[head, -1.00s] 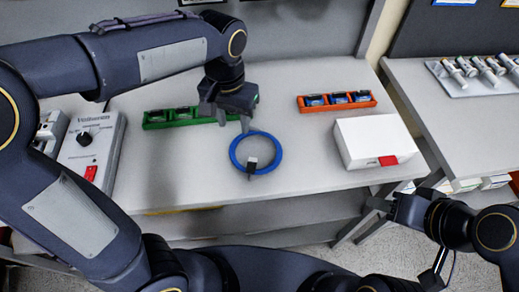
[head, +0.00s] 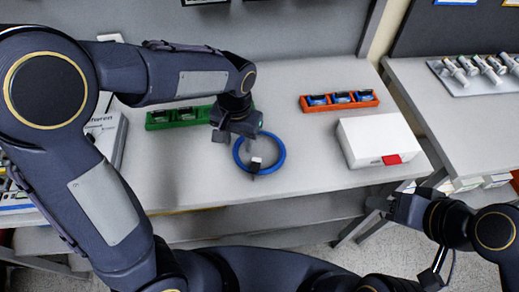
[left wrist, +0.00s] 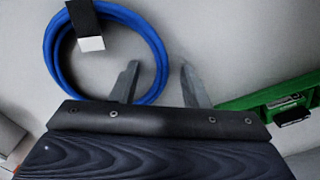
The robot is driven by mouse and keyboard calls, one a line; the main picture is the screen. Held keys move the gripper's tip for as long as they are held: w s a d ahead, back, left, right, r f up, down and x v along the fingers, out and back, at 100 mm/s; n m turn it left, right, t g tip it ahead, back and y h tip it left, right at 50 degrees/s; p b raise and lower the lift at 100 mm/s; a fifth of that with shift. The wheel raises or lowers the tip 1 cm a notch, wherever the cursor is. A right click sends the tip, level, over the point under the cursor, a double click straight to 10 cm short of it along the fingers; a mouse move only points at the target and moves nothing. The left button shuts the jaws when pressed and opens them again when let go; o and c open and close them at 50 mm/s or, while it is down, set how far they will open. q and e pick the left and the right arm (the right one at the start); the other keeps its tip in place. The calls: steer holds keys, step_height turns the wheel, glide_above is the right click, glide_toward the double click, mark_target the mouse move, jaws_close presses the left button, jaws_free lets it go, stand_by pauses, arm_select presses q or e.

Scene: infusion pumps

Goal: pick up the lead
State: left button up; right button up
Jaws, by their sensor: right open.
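The lead is a blue coiled ring (head: 280,155) with a black and white tag, lying flat on the grey table. My left gripper (head: 232,140) is just behind and left of the coil in the head view. My right gripper (head: 386,205) is open and empty, off the table's front right edge.
A green tray (head: 158,126) with dark items sits behind my left gripper. An orange tray (head: 340,107) and a white box (head: 375,138) with a red label are to the right. The table is clear in front of the coil. My left arm partly hides a white device (head: 108,138).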

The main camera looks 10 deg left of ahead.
arm_select(q)
jaws_close()
steer(key=shift+r, duration=0.1)
